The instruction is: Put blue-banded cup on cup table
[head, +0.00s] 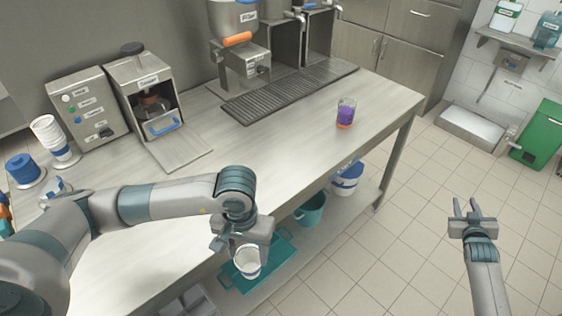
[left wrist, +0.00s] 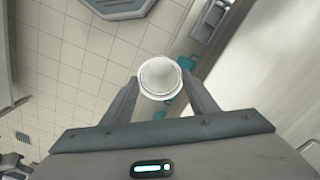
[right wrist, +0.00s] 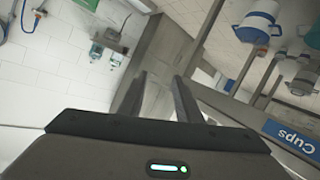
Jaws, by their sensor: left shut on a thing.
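My left gripper (head: 245,250) is shut on a white cup (head: 247,265), in front of the counter's front edge and above the lower shelf. In the left wrist view, the cup's round white end (left wrist: 160,76) shows between the two fingers. I cannot make out a blue band on it; the fingers hide part of its side. My right gripper (head: 469,209) is open and empty above the tiled floor at the right; its fingers also show apart in the right wrist view (right wrist: 163,85). I cannot tell which surface is the cup table.
The counter (head: 230,150) has a clear middle. A purple and orange drink glass (head: 346,113) stands near its right end. A stack of white cups (head: 47,130) and blue cups (head: 22,168) stand at the far left. A teal tray (head: 275,262) and buckets (head: 346,180) are on the lower shelf.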

